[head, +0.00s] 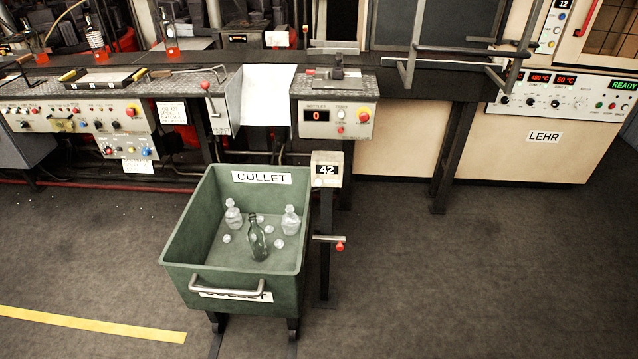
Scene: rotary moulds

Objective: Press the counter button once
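The counter panel (337,118) is a pale box on the front of the bench, right of the white chute. Its display (316,115) reads 0 in red under a label that seems to say BOTTLES. Right of the display are a small whitish button (341,113) and a small red one (340,129) below it; their labels are too small to read surely. A larger red button (363,116) on a yellow base sits at the panel's right end. Neither of my grippers is in the head view, and nothing touches the panel.
A green CULLET cart (185,235) with bottles and lumps of glass stands before the bench. Beside it, a post (326,245) carries a sign reading 42 and a red-tipped lever (331,240). The LEHR cabinet (590,160) is at right. The floor at right is clear.

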